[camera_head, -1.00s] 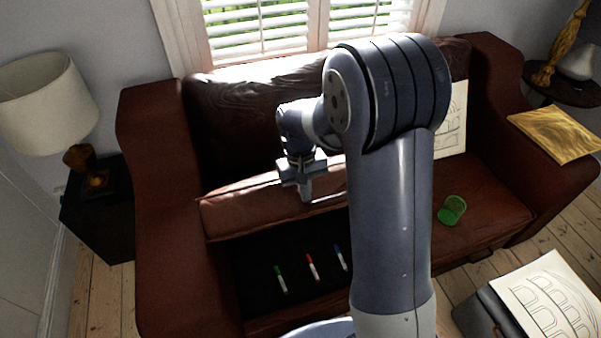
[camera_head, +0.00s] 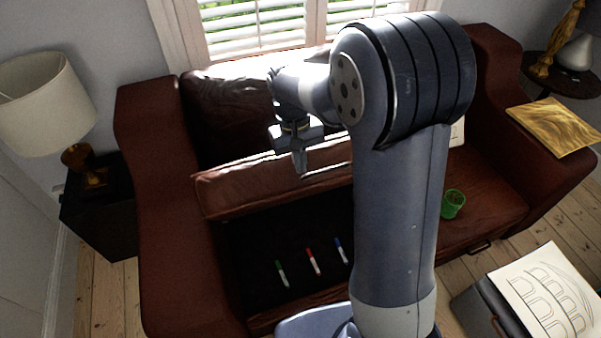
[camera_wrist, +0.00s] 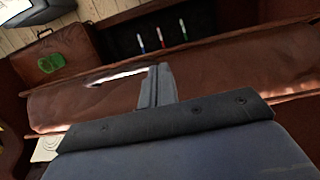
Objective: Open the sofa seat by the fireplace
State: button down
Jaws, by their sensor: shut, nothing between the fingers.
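The brown leather sofa (camera_head: 165,200) stands under the window. Its left seat (camera_head: 240,190) is tilted up at the front, showing a dark storage space (camera_head: 260,240) below. Three markers lie in that space: green (camera_head: 282,274), red (camera_head: 313,261) and blue (camera_head: 342,250). My gripper (camera_head: 301,170) is shut and empty at the raised seat, near its upper edge; I cannot tell whether it touches. In the wrist view the shut fingers (camera_wrist: 158,85) lie over the raised seat (camera_wrist: 220,65), with the markers beyond. My arm hides part of the seat's right end.
A lamp (camera_head: 45,105) on a dark side table is at left. A gold board (camera_head: 553,127) lies on the right armrest. A drawing (camera_head: 545,290) lies on a dark stool at front right.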

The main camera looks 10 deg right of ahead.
jog(key=r, duration=0.4)
jog(key=shift+w+a+r, duration=0.2)
jog(key=shift+a+r, duration=0.05)
